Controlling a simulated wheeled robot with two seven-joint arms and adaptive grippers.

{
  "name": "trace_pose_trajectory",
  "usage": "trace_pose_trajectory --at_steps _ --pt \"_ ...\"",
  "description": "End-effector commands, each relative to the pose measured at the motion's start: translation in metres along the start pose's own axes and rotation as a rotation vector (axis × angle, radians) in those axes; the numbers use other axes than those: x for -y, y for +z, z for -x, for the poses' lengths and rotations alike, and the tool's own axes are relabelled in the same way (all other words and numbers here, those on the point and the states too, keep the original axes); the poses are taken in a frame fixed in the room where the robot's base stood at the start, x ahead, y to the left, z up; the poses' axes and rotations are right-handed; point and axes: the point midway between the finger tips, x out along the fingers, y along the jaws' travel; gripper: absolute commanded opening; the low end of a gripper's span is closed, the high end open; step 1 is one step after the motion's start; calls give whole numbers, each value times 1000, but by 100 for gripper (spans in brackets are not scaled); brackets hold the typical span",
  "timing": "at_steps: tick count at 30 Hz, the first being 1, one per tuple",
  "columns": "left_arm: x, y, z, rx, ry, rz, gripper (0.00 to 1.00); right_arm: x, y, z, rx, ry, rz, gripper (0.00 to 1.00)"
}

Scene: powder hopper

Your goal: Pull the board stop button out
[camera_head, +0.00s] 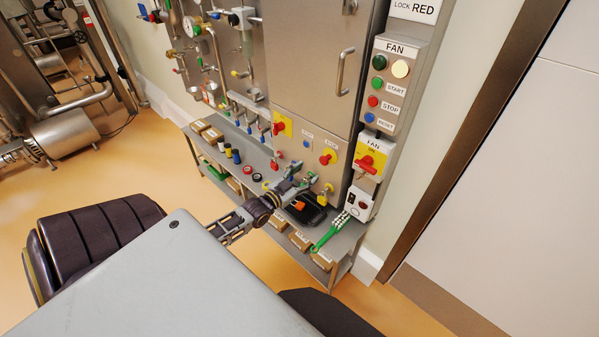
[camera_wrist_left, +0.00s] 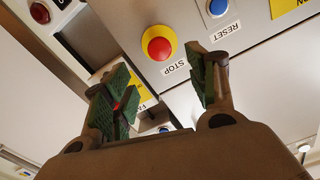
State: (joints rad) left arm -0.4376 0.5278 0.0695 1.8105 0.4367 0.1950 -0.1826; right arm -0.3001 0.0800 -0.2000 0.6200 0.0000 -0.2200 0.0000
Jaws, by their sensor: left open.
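The board stop button (camera_head: 327,157) is a red mushroom head on a yellow ring, on the steel board in the head view. In the left wrist view the red button (camera_wrist_left: 159,44) stands above and beyond the fingers, beside a STOP label (camera_wrist_left: 174,68). My left gripper (camera_head: 300,176) is below and left of the button in the head view. Its green-padded fingers (camera_wrist_left: 165,90) are spread and empty, with the button apart from them. I cannot tell how far the button sticks out. The right gripper is not in view.
A blue reset button (camera_head: 306,144) is beside the stop button, and a red knob on a yellow plate (camera_head: 280,126) is farther left. The fan panel (camera_head: 390,90) stands at right. A black tray (camera_head: 305,210) and green-handled tool (camera_head: 325,238) lie on the shelf below.

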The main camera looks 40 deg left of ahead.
Motion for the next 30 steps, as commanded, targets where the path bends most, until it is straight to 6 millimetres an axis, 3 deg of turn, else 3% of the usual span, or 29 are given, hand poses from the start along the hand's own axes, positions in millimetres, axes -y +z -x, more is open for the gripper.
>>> trace_pose_trajectory --at_steps 12,30 --pt "0 0 23 1 0 0 58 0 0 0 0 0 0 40" --pt "0 0 24 0 0 0 58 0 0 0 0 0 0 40"
